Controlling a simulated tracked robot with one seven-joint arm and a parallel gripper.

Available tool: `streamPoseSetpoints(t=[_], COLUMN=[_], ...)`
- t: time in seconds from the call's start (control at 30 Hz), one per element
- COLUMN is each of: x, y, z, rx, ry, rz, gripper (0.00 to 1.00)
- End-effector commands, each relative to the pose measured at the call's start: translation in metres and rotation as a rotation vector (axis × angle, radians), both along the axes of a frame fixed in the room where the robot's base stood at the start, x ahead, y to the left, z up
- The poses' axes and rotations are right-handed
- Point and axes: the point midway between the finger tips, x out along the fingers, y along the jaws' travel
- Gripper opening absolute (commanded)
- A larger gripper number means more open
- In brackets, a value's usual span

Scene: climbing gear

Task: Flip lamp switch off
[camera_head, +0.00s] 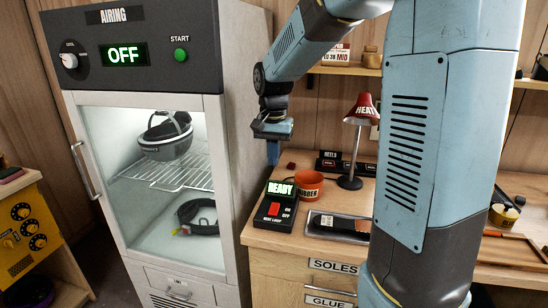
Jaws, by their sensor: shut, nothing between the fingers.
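A dark switch box (266,226) lies on the wooden bench, near its left edge. It has a lit green READY display (281,188), a red rocker switch (274,209) and ON and OFF marks to the right of the rocker. Which way the rocker is tipped is too small to tell. The heat lamp (362,110), with a red shade on a dark stand, stands behind it to the right. Whether it is lit is unclear. My gripper (273,156) is shut and empty, pointing down, above and behind the box in the picture, apart from the switch.
A red-orange cup (309,185) stands just right of the box. A metal tray (337,227) lies in front of the cup. The tall airing cabinet (228,140), with an OFF display and a helmet inside, stands close on the left. A shelf (345,70) hangs behind. My arm hides part of the bench.

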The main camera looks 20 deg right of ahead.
Motion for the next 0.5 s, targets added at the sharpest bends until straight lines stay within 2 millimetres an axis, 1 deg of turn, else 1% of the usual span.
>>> streamPoseSetpoints(t=[0.17, 0.27, 0.37, 0.5], x=[0.000, 0.000, -0.001, -0.003], y=[0.000, 0.000, 0.001, 0.002], z=[0.001, 0.005, 0.016, 0.041], rx=[0.000, 0.000, 0.000, 0.000], ry=[0.000, 0.000, -0.004, -0.004], rz=[0.000, -0.001, -0.001, -0.002], gripper=[0.00, 0.00, 0.00, 0.00])
